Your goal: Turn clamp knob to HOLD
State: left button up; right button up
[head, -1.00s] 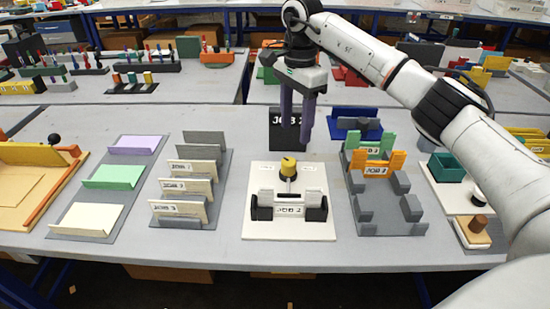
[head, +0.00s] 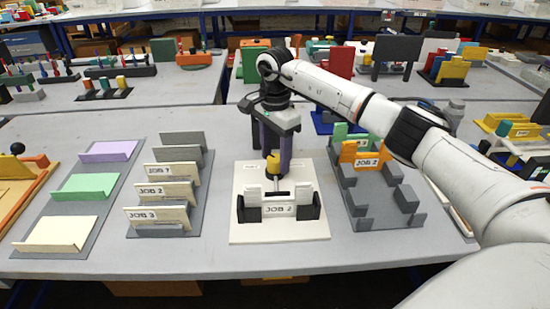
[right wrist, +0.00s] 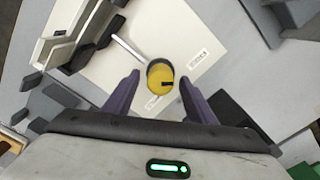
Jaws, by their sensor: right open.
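The yellow clamp knob (right wrist: 160,78) with a dark mark on its top stands on a white base plate (head: 310,232). In the head view it is partly hidden by my right gripper (head: 277,168). In the right wrist view my right gripper (right wrist: 158,97) is open, its two purple fingers on either side of the knob, with gaps to it. A dark clamp fixture holding a pale JOB 2 card (head: 279,209) sits in front of the knob on the same plate. Small labels on the plate are too small to read. My left gripper is not in view.
A grey rack of JOB cards (head: 168,228) stands left of the plate. A grey rack with orange and green holders (head: 362,225) stands close on the right. Pastel trays (head: 57,233) lie further left. The table's front strip is clear.

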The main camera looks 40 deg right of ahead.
jog(key=shift+f, duration=0.5)
jog(key=shift+c, duration=0.2)
jog(key=c, duration=1)
